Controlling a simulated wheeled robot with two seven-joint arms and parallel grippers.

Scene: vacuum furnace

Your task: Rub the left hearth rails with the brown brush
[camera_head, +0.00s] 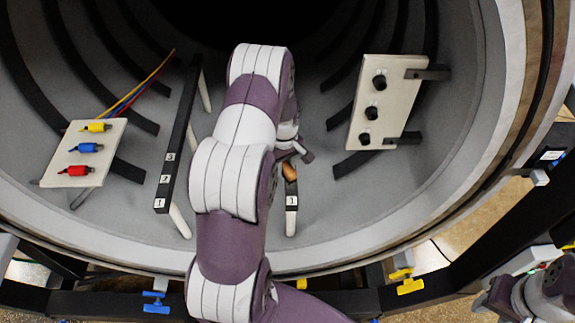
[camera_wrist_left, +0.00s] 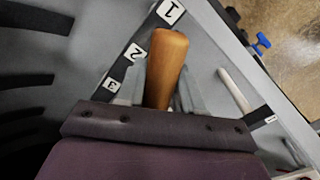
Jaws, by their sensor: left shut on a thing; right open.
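One dark hearth rail (camera_head: 180,125) with white number labels stands on pale posts, left of my arm. A second rail (camera_head: 291,200), labelled 1, is mostly hidden behind my left arm. My left gripper (camera_head: 289,160) is shut on the brown brush (camera_head: 290,172), above or beside this second rail. In the left wrist view the brush's wooden handle (camera_wrist_left: 166,65) sticks up between the fingers, beside a rail (camera_wrist_left: 133,53) labelled 1, 2, 3; the bristles are hidden. My right gripper (camera_head: 520,297) is open at the lower right, outside the furnace, partly cut off by the frame.
A pale panel (camera_head: 82,172) with yellow, blue and red connectors stands at left, wires behind it. Another panel (camera_head: 395,72) with black knobs stands at right. The round furnace wall with dark curved strips encloses them. Blue (camera_head: 156,303) and yellow (camera_head: 409,284) clamps lie along the front frame.

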